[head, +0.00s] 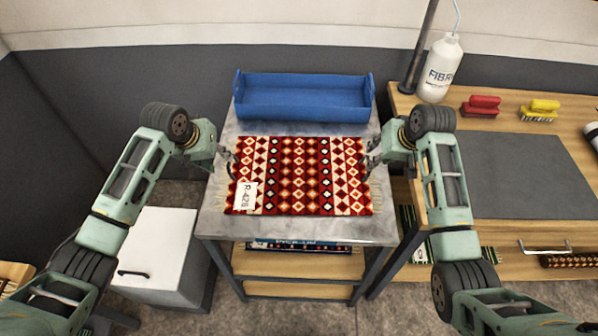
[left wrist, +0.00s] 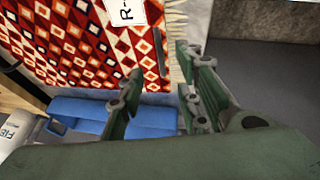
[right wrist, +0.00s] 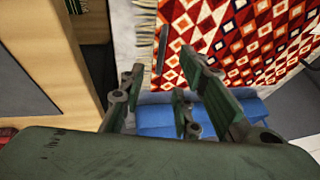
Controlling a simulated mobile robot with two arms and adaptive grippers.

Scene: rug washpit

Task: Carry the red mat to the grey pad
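The red mat (head: 300,176), patterned with diamonds and fringed at both ends, lies flat on a grey metal-topped table. A white tag (head: 245,196) sits at its near left corner. The dark grey pad (head: 528,172) lies bare on the wooden bench at the right. My left gripper (head: 229,164) is at the mat's left edge and my right gripper (head: 370,166) at its right edge. Both wrist views show fingers apart, with a dark strip on the mat's edge (left wrist: 160,45) (right wrist: 162,58) ahead of the gap. I cannot tell whether the fingers touch the mat.
A blue tray (head: 303,98) stands behind the mat on the table. The bench holds a white bottle (head: 438,72), a red brush (head: 481,106) and a yellow brush (head: 540,110) beyond the pad. A dark post (head: 420,45) rises at the bench's back left. A white cabinet (head: 158,250) stands left.

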